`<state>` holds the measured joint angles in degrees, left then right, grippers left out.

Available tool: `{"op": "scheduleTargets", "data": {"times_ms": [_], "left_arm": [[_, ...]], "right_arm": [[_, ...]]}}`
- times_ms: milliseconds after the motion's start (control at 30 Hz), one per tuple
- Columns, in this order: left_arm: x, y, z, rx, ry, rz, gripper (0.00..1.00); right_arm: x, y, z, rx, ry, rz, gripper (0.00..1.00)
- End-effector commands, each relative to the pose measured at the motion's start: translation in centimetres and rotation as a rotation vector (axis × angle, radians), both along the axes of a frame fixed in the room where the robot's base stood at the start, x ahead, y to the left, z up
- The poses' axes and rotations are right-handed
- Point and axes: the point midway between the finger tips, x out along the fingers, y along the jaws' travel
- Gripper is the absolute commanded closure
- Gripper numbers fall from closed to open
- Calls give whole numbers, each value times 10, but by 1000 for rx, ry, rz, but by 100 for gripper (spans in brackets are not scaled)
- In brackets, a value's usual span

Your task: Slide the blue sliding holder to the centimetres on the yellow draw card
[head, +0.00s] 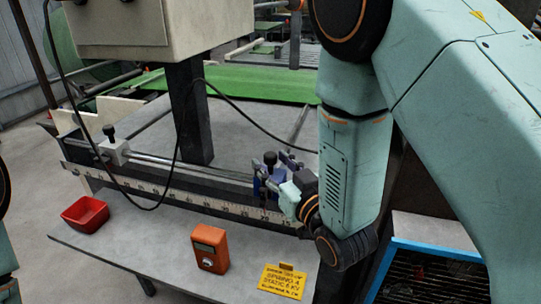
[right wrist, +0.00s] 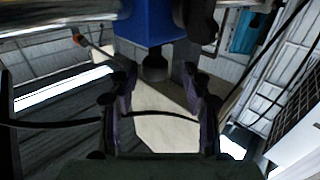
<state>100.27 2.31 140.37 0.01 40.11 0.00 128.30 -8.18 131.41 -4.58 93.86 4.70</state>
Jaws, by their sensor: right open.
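The blue sliding holder (head: 258,185) sits on the rail at the right part of the scale bar, partly hidden by my right gripper. It also shows in the right wrist view (right wrist: 150,22), with a dark round knob (right wrist: 155,68) below it. My right gripper (head: 278,172) is at the holder; its fingers (right wrist: 158,95) are apart, one on each side below the knob, with no clear grip. The yellow draw card (head: 283,281) lies on the table's front right; its print is too small to read surely. My left gripper is not in view.
The ruler-marked bar (head: 165,192) runs across the table. A white block with a black knob (head: 115,148) sits at the rail's left. A red tray (head: 85,214) and an orange meter (head: 209,249) stand in front. A black cable hangs across the rail.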

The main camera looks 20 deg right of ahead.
Motion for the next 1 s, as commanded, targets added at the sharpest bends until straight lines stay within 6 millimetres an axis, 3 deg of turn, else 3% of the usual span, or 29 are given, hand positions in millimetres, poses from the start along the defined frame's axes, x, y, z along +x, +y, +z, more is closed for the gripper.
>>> {"op": "scheduleTargets", "data": {"times_ms": [233,567,1000], "left_arm": [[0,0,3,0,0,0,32],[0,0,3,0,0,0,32],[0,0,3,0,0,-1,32]], "right_arm": [[25,4,0,1,1,-1,51],[29,1,0,2,1,-2,51],[28,0,0,2,1,-2,88]]}}
